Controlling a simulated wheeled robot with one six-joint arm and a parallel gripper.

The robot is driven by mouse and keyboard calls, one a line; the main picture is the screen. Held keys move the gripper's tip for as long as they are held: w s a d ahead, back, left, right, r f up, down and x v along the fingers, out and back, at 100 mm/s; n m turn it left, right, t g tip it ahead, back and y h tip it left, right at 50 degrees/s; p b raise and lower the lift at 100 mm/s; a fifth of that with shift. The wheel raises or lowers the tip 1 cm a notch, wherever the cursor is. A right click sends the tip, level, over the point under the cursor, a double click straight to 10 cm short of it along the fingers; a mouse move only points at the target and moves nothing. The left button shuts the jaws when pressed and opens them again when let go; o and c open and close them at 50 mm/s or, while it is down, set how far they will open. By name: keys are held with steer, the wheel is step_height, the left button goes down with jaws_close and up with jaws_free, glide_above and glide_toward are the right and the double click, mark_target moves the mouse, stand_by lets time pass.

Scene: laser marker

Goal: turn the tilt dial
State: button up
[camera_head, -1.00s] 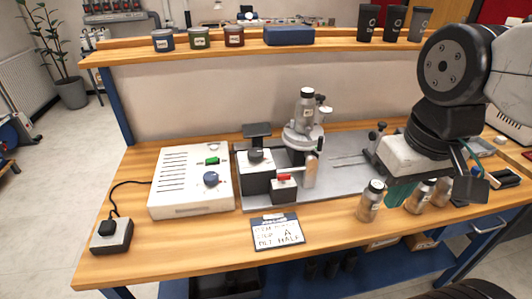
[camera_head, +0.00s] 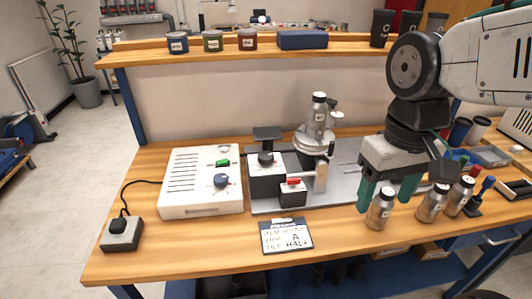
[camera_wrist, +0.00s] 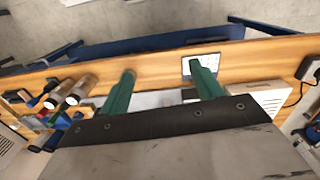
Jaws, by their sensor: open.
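A white control box (camera_head: 200,190) stands on the left of the bench. A black knob (camera_head: 265,158) sits on the fixture's grey block beside a red lever. I cannot read which control is marked tilt. A card (camera_head: 287,234) in front has lines that seem to read "tilt" and "half". My gripper (camera_head: 387,188) is open, its green fingers pointing down at the right of the fixture. In the wrist view the gripper (camera_wrist: 164,74) has nothing between its fingers.
Labelled bottles (camera_head: 380,209) stand at the bench front by my gripper, one overlapping its fingers in the head view. A black plug box (camera_head: 121,233) is at the far left. Bench around the card is clear.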

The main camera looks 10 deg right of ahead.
steer(key=w+a+f+m+g, duration=0.15)
steer(key=w+a, duration=0.35)
steer(key=w, duration=0.8)
steer(key=m+t, duration=0.2)
steer(key=m, duration=0.6)
glide_above(266, 155)
steer(key=shift+n, duration=0.25)
step_height(266, 155, down, 4)
steer(key=shift+f+m, duration=0.25)
steer(key=shift+m, duration=0.25)
step_height(266, 155, down, 7)
steer(key=shift+f, duration=0.2)
steer(key=c, duration=1)
